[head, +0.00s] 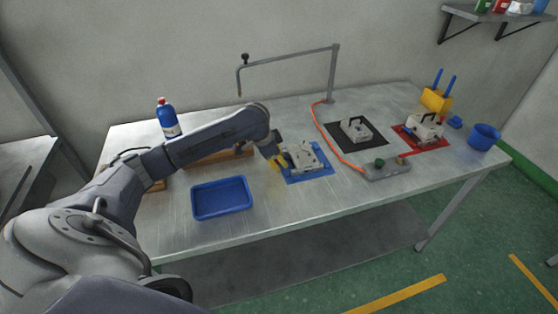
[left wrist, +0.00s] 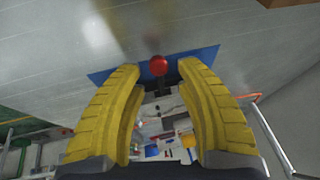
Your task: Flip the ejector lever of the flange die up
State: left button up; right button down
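A grey die (head: 303,157) sits on a blue mat (head: 315,178) near the middle of the table. In the left wrist view, a lever's red ball knob (left wrist: 159,66) shows between my fingertips, with the blue mat (left wrist: 207,56) behind it. My left gripper (head: 278,163), with yellow fingers, is at the die's left side. Its fingers (left wrist: 160,75) are spread with gaps on both sides of the knob. Other grey dies sit on a black mat (head: 371,147) and a red mat (head: 440,146). No label shows which is the flange die. My right gripper is not in view.
A blue tray (head: 222,213) lies in front of my left arm. A blue bottle (head: 167,118) stands behind it. A post with a bent arm (head: 333,75) and orange hose (head: 330,143) rises behind the dies. A grey box (head: 386,170) with a green button and a blue cup (head: 484,137) are to the right.

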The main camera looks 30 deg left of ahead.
pick_arm(q)
jog(key=shift+w+f, duration=0.2)
jog(key=shift+f, duration=0.3)
jog(key=shift+c, duration=0.3)
grip_shut()
